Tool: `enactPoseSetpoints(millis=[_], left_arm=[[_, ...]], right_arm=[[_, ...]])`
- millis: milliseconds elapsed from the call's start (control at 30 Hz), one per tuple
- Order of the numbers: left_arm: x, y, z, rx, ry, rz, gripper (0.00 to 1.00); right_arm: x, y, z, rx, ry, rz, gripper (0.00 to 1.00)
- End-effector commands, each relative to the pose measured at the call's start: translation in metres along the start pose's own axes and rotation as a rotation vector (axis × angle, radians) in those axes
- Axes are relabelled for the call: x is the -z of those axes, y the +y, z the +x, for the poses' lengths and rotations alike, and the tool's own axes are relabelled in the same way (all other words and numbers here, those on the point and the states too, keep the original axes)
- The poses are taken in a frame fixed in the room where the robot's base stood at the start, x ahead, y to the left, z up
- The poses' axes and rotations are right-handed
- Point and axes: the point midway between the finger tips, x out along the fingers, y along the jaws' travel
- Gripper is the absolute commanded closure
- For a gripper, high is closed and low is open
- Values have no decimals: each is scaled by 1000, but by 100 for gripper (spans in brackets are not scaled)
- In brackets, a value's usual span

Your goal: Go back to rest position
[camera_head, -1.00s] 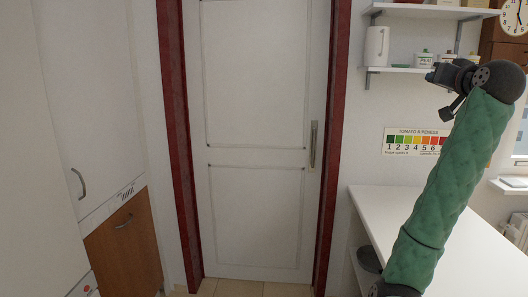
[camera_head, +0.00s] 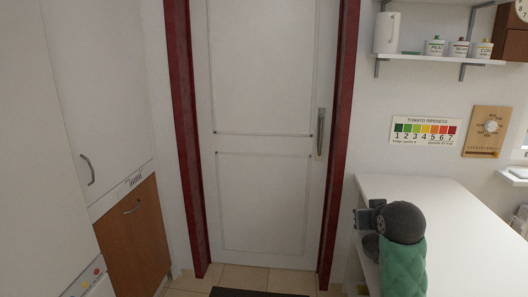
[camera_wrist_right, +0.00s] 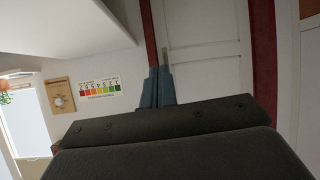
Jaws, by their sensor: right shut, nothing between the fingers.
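My right arm, in a green padded sleeve (camera_head: 403,268), stands low at the left edge of the white counter in the head view. Its dark, rounded wrist is at the top, and the right gripper (camera_head: 362,217) points left toward the door. In the right wrist view the two blue-grey fingers (camera_wrist_right: 157,87) lie close together, shut, with nothing held between them. My left gripper and left arm are not in view.
The white counter (camera_head: 460,225) is mostly bare beside my right arm. Ahead is a closed white door (camera_head: 262,160) in a dark red frame. A tall white cabinet (camera_head: 95,80) stands left. A shelf (camera_head: 440,60) with canisters hangs above the counter. A dark mat (camera_head: 258,293) lies by the door.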

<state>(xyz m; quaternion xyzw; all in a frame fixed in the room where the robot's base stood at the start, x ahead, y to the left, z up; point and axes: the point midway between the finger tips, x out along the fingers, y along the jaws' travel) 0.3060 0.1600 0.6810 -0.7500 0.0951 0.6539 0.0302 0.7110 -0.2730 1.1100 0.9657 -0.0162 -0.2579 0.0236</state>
Motion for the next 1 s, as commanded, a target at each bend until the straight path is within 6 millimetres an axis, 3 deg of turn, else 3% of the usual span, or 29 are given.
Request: enactPoseSetpoints(millis=[33,567,767,1000], left_arm=[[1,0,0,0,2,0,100],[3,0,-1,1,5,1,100],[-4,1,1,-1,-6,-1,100],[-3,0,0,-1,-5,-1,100]], right_arm=[[-23,-10,2,9,-29,-13,100],[-233,-88,-8,127,-320,-96,100],[-316,-109,-23,168,-451,-110,100],[-412,-125,-53,205,-610,-113,100]])
